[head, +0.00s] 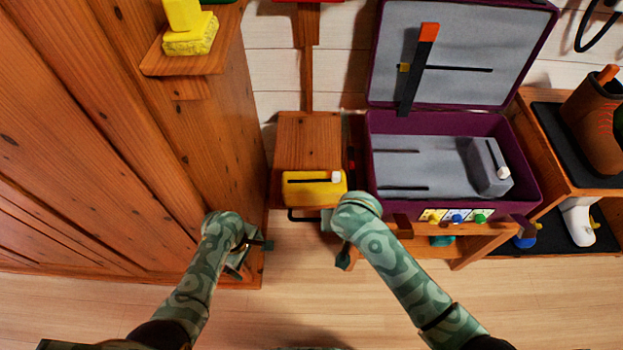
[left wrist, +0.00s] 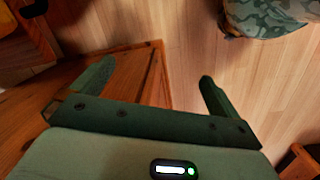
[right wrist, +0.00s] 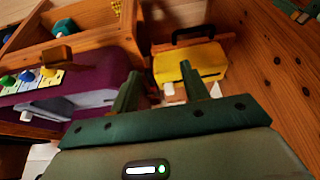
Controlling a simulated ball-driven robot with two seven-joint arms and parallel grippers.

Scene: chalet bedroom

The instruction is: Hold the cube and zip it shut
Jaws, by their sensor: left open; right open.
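A yellow cube (head: 305,190) with a dark slot and a white tab (head: 336,176) sits on a small wooden stand (head: 315,140). It also shows in the right wrist view (right wrist: 205,62), beyond the fingers. A grey cube (head: 482,170) with a dark slot and white tab lies in the open purple suitcase (head: 525,165). My right gripper (head: 343,250) is open and empty, just in front of the yellow cube, apart from it; its fingers show in the right wrist view (right wrist: 160,88).
A tall wooden panel (head: 130,130) stands close on the left, with a small shelf (head: 185,65) bearing yellow items. A shelf with a brown boot (head: 592,120) and a white boot (head: 578,222) is at the right. Open floor (head: 300,300) lies in front.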

